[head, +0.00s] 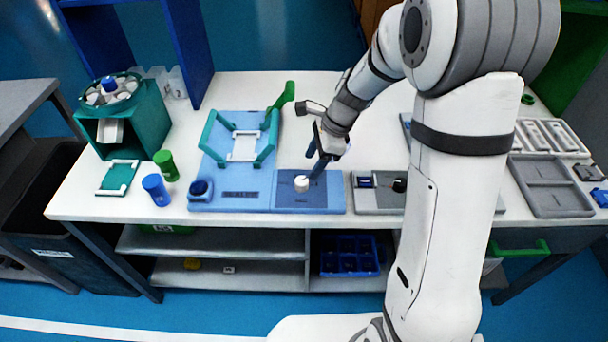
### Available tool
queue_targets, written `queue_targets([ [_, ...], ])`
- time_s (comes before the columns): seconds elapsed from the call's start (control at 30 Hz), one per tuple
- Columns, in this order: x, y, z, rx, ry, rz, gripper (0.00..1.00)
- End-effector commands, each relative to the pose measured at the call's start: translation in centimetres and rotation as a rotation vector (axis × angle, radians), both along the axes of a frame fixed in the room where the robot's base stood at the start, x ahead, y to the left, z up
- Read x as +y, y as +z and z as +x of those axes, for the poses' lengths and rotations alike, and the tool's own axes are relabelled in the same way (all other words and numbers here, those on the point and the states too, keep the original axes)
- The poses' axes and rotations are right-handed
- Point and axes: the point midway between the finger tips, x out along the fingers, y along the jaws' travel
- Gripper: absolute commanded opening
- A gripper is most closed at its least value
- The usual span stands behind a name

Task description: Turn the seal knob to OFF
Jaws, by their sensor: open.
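A small white knob (301,184) stands on a darker blue panel (325,196) at the front of the workbench; I take it as the seal knob. Its markings are too small to read, so its setting cannot be told. My gripper (315,163) is just above and to the right of the knob, with its dark blue fingers pointing down and to the left. The fingers are open, and nothing shows between them. One finger comes close to the knob's upper right side; whether it touches cannot be told.
Left of the panel is a light blue fixture (222,158) with teal guides and a green lever (286,95). Blue (156,190) and green (166,165) cylinders stand further left. A grey plate (377,193) is at the right. My arm hides part of the bench.

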Motion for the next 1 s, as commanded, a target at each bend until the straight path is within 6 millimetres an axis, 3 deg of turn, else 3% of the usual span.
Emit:
queue_targets([
  [0.4, 2.3, -5.7, -0.4, 0.001, 0.004, -0.002, 0.55],
  [0.77, 2.6, -6.3, -0.4, 0.0, 0.005, -0.002, 0.55],
  [1.0, 2.6, -6.3, -0.4, -0.001, 0.006, -0.002, 0.37],
])
